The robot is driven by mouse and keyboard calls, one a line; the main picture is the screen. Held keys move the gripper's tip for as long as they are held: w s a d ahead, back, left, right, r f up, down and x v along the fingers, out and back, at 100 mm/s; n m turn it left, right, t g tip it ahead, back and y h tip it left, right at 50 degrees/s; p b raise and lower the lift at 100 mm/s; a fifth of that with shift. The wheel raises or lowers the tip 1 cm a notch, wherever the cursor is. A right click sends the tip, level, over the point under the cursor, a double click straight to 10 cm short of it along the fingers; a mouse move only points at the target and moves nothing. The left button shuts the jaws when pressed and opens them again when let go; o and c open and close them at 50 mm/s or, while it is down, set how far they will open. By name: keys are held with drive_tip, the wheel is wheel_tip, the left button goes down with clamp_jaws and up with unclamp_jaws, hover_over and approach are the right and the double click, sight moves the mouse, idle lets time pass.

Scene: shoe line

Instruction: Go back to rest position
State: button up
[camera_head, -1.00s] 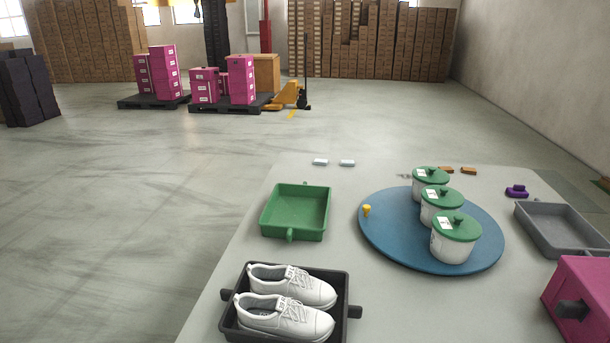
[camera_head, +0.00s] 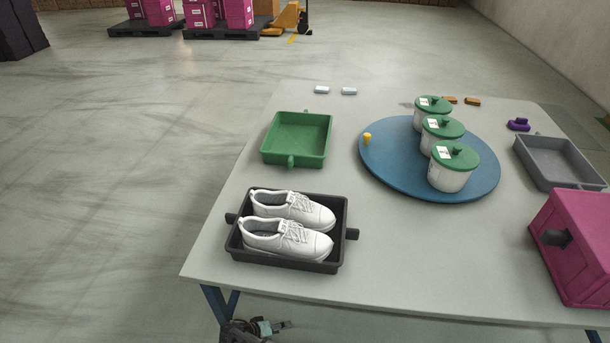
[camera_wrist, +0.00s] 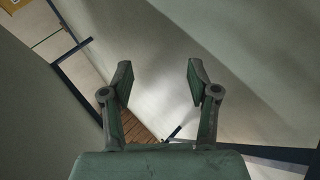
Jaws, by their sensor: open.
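My gripper (camera_wrist: 160,82) is open and empty in the wrist view, its two fingers spread apart with bare surfaces behind them. In the head view part of my gripper (camera_head: 262,328) shows at the bottom edge, below and in front of the near left edge of the table (camera_head: 400,270). It is apart from everything on the table.
A black tray (camera_head: 236,245) holds two white shoes (camera_head: 288,238). Behind it is an empty green tray (camera_head: 297,138). A blue turntable (camera_head: 385,165) carries three white pots with green lids. A grey tray (camera_head: 560,160) and a magenta box (camera_head: 575,245) stand at right.

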drive_tip(key=s+d+r+g+p, duration=0.1)
drive_tip(key=s+d+g, duration=0.15)
drive_tip(key=d, duration=0.35)
drive_tip(key=s+d+r+g+y, duration=0.1)
drive_tip(key=s+d+g, duration=0.1)
drive_tip(key=s+d, duration=0.35)
drive_tip(key=s+d+r+g+p, duration=0.1)
drive_tip(key=d+g, duration=0.1)
drive_tip(key=d, duration=0.6)
drive_tip(key=s+d+r+m+g+y+p, duration=0.1)
drive_tip(key=s+d+r+g+y, duration=0.25)
drive_tip(key=s, duration=0.45)
drive_tip(key=s+d+r+m+g+y+p, duration=0.1)
drive_tip(key=s+d+r+g+y, duration=0.2)
drive_tip(key=s, duration=0.6)
wheel_tip(320, 180, up, 24)
drive_tip(key=t+p, duration=0.1)
drive_tip(key=p, duration=2.2)
drive_tip(key=shift+f+y+p, duration=0.15)
drive_tip(key=shift+y+p, duration=0.15)
drive_tip(key=shift+y, duration=0.15)
